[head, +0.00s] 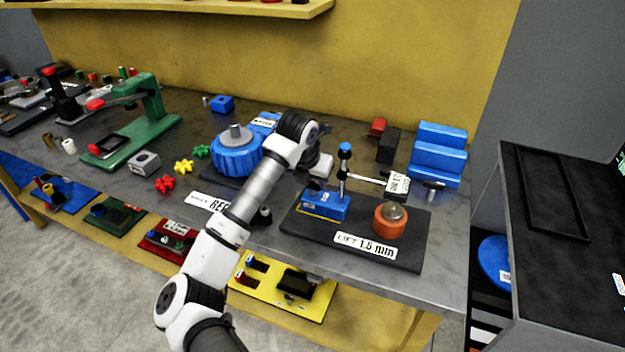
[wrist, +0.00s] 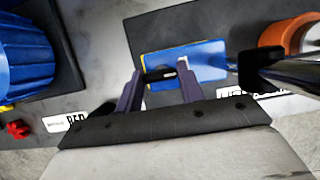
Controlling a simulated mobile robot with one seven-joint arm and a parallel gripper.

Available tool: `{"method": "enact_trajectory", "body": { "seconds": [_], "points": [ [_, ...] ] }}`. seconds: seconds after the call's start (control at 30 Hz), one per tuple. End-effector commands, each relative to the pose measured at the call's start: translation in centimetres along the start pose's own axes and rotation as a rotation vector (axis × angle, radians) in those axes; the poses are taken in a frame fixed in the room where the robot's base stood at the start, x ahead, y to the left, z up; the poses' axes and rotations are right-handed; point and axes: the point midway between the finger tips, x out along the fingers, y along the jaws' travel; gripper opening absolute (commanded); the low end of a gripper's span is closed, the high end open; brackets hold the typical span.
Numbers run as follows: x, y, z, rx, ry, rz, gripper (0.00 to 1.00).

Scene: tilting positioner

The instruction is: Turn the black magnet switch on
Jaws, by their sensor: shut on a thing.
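The blue magnetic base (head: 325,207) stands on the dark plate labelled "LIFT 1.5 mm" and carries an upright post with a dial indicator (head: 397,184). In the wrist view the blue base (wrist: 208,58) lies just beyond my fingers. The black magnet switch (wrist: 159,75) projects from the base between my two fingertips. My gripper (wrist: 160,72) is shut on the switch, one finger on each side. In the head view my gripper (head: 318,172) is over the left end of the base, and its fingertips are hard to make out.
An orange ring with a metal dome (head: 390,219) sits right of the base on the dark plate (head: 290,224). The post (wrist: 285,72) stands close right of my fingers. A blue knurled part (head: 236,157) is to the left. Blue steps (head: 438,155) stand behind right.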

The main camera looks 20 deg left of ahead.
Motion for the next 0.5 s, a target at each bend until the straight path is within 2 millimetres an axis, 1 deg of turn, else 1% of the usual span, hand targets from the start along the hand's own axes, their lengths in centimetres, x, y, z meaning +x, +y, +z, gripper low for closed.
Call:
{"method": "enact_trajectory", "body": {
  "seconds": [0.27, 0.5],
  "points": [
    [0.28, 0.12, -0.09, 0.069, -0.001, -0.027, 0.15],
    [0.46, 0.28, -0.14, 0.230, -0.001, -0.092, 0.15]
  ]
}}
